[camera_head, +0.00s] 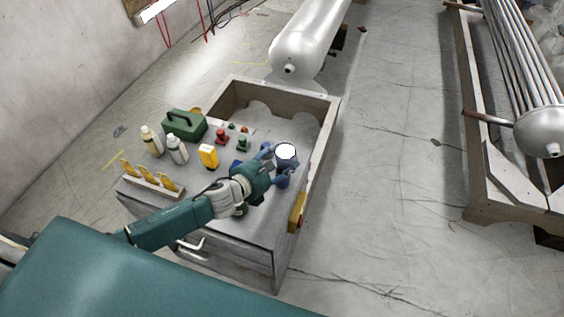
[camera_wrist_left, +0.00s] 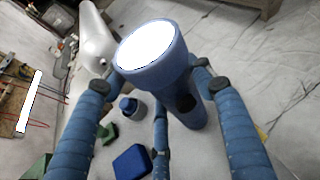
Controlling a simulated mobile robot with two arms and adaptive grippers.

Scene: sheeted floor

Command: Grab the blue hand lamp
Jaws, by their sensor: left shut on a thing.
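The blue hand lamp (camera_head: 286,154) has a bright white round lens and is at the right part of the grey workbench cart (camera_head: 240,243). It also fills the top middle of the left wrist view (camera_wrist_left: 178,68), lens tilted up to the left, with its blue body running down behind. My left gripper (camera_head: 274,168) is shut on the lamp, its blue fingers on both sides below the head, as the left wrist view (camera_wrist_left: 160,88) also shows. I cannot tell whether the lamp touches the cart top. My right gripper is not in view.
Left of my arm on the cart are a green toolbox (camera_head: 185,125), two pale bottles (camera_head: 177,149), a yellow device (camera_head: 208,156) and a rack of yellow tools (camera_head: 150,180). A blue block (camera_wrist_left: 132,162) lies below the gripper. A yellow bar (camera_head: 297,212) is on the cart's right edge.

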